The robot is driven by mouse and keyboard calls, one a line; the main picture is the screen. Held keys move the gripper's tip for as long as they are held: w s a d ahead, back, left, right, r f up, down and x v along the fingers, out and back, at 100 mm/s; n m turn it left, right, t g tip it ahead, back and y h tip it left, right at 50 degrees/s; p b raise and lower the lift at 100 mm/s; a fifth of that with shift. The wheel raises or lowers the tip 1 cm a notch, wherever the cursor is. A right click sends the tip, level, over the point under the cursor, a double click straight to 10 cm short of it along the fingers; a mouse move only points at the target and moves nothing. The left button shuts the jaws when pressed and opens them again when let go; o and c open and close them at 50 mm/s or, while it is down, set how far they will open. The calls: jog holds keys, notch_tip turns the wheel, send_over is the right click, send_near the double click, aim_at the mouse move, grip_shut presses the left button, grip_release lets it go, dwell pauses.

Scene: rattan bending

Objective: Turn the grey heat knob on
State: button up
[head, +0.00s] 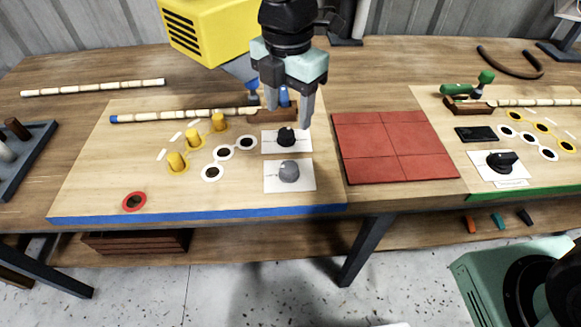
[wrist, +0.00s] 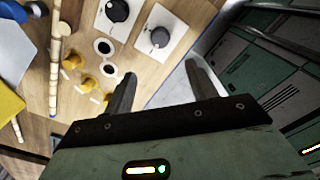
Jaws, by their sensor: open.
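The grey heat knob (head: 289,171) sits on a white card near the front right of the left wooden board (head: 90,188). It also shows in the wrist view (wrist: 159,37), with a small pale mark on its side. A black knob (head: 286,137) sits on another white card just behind it, also in the wrist view (wrist: 117,11). My gripper (head: 296,112) is open and empty, pointing down above the board behind the grey knob. In the wrist view its fingers (wrist: 161,70) are apart, with the grey knob just beyond the gap. It touches neither knob as far as I can see.
Yellow pegs (head: 198,140) and ringed holes stand left of the knobs. A rattan pole (head: 180,114) lies along the board's back. A red tiled mat (head: 395,147) lies to the right, and a yellow machine (head: 207,30) stands behind. The board's front left is mostly clear.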

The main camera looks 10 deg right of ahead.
aim_at(289, 166)
notch_tip(289, 166, down, 15)
jog(key=shift+f, duration=0.2)
dwell(0.3)
jog(key=c, duration=1)
